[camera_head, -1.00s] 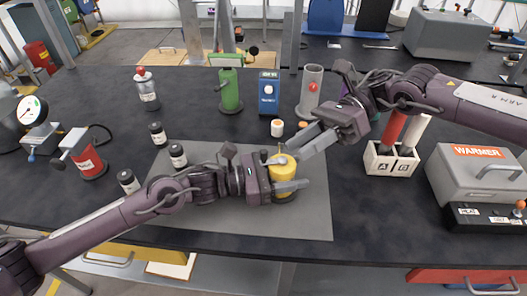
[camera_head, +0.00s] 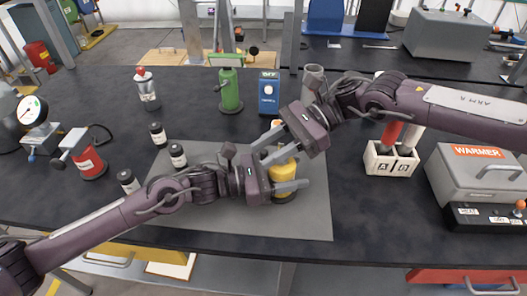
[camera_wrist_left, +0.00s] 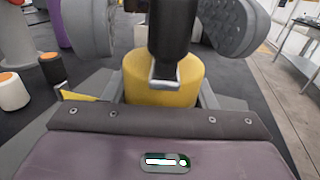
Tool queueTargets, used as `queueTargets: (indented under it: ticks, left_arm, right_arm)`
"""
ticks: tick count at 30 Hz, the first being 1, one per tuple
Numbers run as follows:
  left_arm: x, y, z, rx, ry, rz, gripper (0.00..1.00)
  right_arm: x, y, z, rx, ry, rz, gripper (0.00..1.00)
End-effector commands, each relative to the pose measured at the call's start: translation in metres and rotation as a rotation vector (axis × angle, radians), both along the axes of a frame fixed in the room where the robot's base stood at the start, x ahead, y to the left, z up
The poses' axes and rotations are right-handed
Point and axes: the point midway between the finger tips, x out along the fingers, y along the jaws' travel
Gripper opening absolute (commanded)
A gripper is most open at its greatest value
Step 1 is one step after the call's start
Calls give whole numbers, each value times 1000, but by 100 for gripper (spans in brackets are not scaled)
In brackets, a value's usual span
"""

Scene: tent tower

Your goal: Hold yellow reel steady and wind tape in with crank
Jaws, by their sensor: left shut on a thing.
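The yellow reel (camera_head: 285,172) stands upright near the front right of the grey mat. My left gripper (camera_head: 288,178) is shut around its side, and the yellow body (camera_wrist_left: 160,82) shows between its fingers in the left wrist view. A black upright part with a metal bracket, apparently the crank (camera_wrist_left: 172,35), stands in front of the reel in that view. My right gripper (camera_head: 266,150) is over the reel's top. Its grey fingers are spread on either side of the black part in the wrist view; contact cannot be told. The tape is not clearly visible.
A green cylinder (camera_head: 230,92), a blue box (camera_head: 268,95) and a grey tube (camera_head: 313,80) stand behind. A white A/B holder (camera_head: 390,160) and a warmer (camera_head: 475,175) are at the right.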

Motion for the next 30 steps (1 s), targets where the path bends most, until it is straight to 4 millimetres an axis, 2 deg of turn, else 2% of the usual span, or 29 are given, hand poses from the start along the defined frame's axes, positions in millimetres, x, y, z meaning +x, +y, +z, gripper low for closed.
queueTargets:
  ticks: [4, 13, 14, 22, 30]
  left_arm:
    - [0, 0, 0, 0, 0, 1, 13]
    - [0, 0, 0, 0, 0, 1, 13]
    - [0, 0, 0, 0, 0, 1, 13]
    - [0, 0, 0, 0, 0, 1, 13]
    - [0, 0, 0, 0, 0, 1, 13]
  right_arm:
    - [-6, 10, -5, 0, 3, 1, 35]
    - [-7, 12, -6, 0, 2, 0, 35]
    - [-7, 12, -6, 0, 2, 0, 34]
    - [-7, 11, -6, 0, 2, 0, 0]
    - [-6, 11, -6, 0, 2, -16, 0]
